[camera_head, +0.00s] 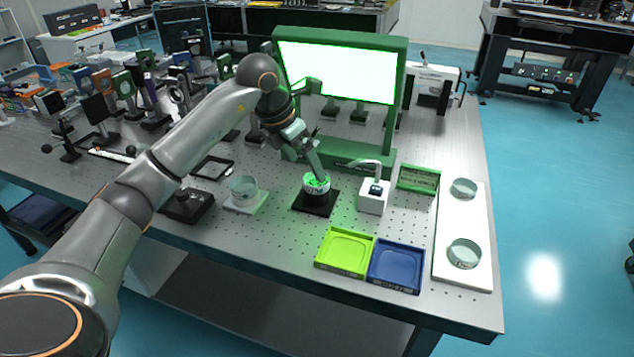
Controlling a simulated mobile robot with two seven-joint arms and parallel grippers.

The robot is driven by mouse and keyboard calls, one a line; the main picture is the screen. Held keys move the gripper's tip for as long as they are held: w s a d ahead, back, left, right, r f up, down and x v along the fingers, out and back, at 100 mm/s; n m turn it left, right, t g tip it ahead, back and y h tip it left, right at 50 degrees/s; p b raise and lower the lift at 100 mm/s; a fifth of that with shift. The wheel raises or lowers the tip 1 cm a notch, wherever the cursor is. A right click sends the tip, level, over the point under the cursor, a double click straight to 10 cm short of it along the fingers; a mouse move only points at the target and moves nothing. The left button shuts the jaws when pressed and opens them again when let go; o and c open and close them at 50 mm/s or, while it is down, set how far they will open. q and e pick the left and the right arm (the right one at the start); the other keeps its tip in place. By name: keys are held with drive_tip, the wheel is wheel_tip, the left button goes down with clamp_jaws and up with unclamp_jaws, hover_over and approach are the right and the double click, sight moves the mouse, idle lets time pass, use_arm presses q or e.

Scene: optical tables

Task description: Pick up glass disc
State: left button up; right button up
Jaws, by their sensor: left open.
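My left arm reaches in from the left, and its gripper (316,168) points down, open, right at a small round holder (317,190) on a black base. The top of this holder shows green, and the fingers partly cover it. I cannot tell whether a glass disc sits there or whether the fingers touch it. A clear glass disc (243,187) rests on a pale square stand left of the gripper. Two more glass discs, a rear one (464,187) and a front one (464,254), sit on a white board (450,225) at the right. My right gripper is not in view.
A green frame with a bright screen (340,72) stands behind the gripper. A white device (372,198) and a green-framed box (418,179) are to its right. A lime tray (346,235) and a blue tray (396,268) lie at the front edge. Optical mounts crowd the left rear.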

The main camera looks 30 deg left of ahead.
sight(314, 179)
use_arm(q)
drive_tip(key=x, duration=0.5)
drive_tip(key=shift+w+d+f, duration=0.15)
drive_tip(key=shift+w+f, duration=0.05)
drive_tip(key=shift+w, duration=0.2)
drive_tip(key=c, duration=1.5)
drive_tip(key=shift+r, duration=0.1)
